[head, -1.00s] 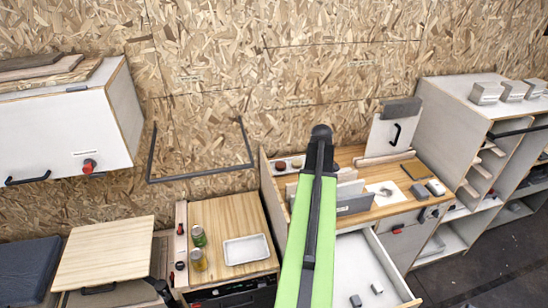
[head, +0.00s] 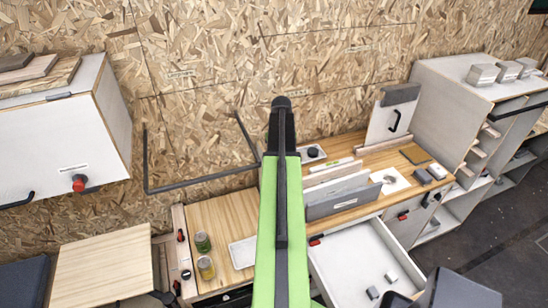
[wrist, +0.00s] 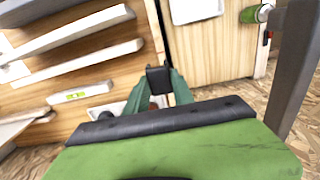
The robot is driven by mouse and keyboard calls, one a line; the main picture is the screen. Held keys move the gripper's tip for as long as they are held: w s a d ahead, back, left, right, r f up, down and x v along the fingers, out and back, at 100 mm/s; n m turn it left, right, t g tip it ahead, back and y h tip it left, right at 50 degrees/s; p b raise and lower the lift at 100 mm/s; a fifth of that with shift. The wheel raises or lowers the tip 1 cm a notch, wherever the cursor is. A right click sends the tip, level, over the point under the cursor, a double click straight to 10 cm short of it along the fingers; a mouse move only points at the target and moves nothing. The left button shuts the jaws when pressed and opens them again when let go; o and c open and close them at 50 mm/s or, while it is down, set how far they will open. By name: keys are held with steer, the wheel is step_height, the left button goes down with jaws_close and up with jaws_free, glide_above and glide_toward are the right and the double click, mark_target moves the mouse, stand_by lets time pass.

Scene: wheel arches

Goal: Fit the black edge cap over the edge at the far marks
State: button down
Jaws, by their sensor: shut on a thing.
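My gripper (wrist: 158,98) shows in the wrist view with two green fingers. It is shut on a small black block, which looks like the black edge cap (wrist: 158,78), held at the fingertips above the scene. Several thin upright panels stand on the wooden worktop; the front grey panel (head: 345,201) bears a white label. Panel edges (wrist: 80,60) also run across the left of the wrist view, apart from the cap. I cannot make out the far marks.
A small level (head: 331,165) and a dark round piece (head: 313,152) lie on the worktop behind the panels. An open white drawer (head: 352,268) juts out in front. Jars (head: 205,266) and a white tray (head: 243,252) stand left of my arm.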

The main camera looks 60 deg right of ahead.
steer(key=shift+w+f+b, duration=0.3)
steer(key=shift+w+f, duration=0.1)
steer(key=shift+f, duration=0.05)
steer(key=shift+s+a+f+b, duration=0.1)
steer(key=shift+f+b, duration=0.55)
steer(key=shift+b, duration=0.1)
steer(key=shift+f+b, duration=0.45)
steer(key=shift+f, duration=0.1)
steer(key=shift+f+b, duration=1.4)
steer(key=shift+b, duration=0.05)
steer(key=shift+f+b, duration=0.4)
steer(key=shift+f, duration=0.1)
steer(key=shift+f+b, duration=0.3)
steer(key=shift+b, duration=0.1)
steer(key=shift+f, duration=0.15)
